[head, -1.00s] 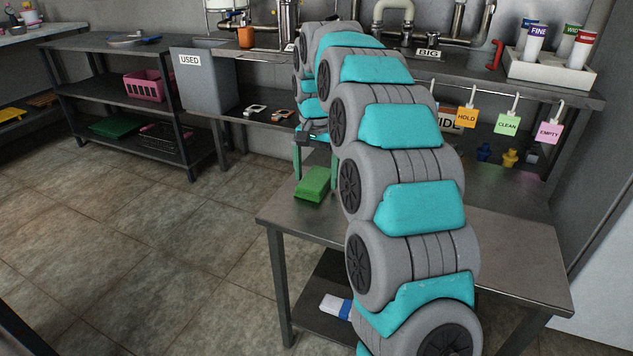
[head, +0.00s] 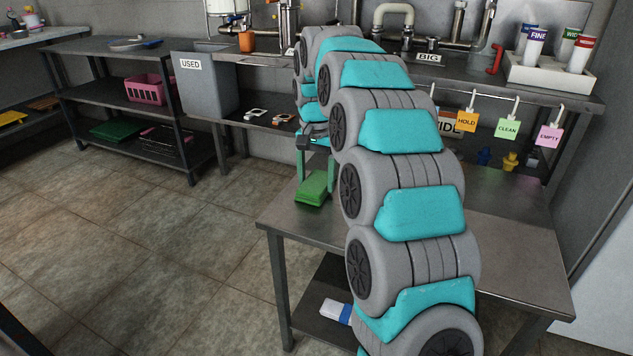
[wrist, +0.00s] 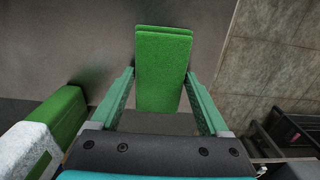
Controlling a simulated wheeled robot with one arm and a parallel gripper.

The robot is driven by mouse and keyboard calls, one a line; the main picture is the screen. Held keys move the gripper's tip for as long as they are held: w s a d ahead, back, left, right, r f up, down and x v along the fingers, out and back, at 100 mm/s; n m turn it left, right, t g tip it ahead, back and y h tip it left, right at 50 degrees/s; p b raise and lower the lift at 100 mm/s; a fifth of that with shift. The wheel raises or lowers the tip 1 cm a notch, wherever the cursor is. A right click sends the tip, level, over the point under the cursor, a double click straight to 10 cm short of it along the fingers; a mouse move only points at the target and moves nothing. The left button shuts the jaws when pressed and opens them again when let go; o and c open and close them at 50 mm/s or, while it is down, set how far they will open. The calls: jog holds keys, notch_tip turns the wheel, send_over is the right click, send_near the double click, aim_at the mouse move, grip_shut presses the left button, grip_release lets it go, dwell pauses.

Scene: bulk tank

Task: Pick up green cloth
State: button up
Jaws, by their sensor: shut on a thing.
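The green cloth (head: 312,188) is a folded, two-layered pad near the far left corner of the steel table (head: 500,240). In the wrist view the cloth (wrist: 163,75) lies lengthwise between the two green fingers of my gripper (wrist: 160,74). My gripper (head: 317,178) is shut on the cloth, with one finger at each side. The cloth appears to be at table height; I cannot tell if it is clear of the top. My arm hides part of the table.
A green and white block (wrist: 52,130) stands at the left in the wrist view. A blue and white item (head: 336,309) lies on the table's lower shelf. The grey USED bin (head: 205,85) stands at the back. The floor to the left is clear.

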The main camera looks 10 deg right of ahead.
aim_at(316, 182)
notch_tip(316, 182, up, 10)
jog(key=p, duration=0.1)
dwell(0.5)
jog(key=o, duration=0.8)
jog(key=c, duration=0.6)
jog(key=shift+c, duration=0.2)
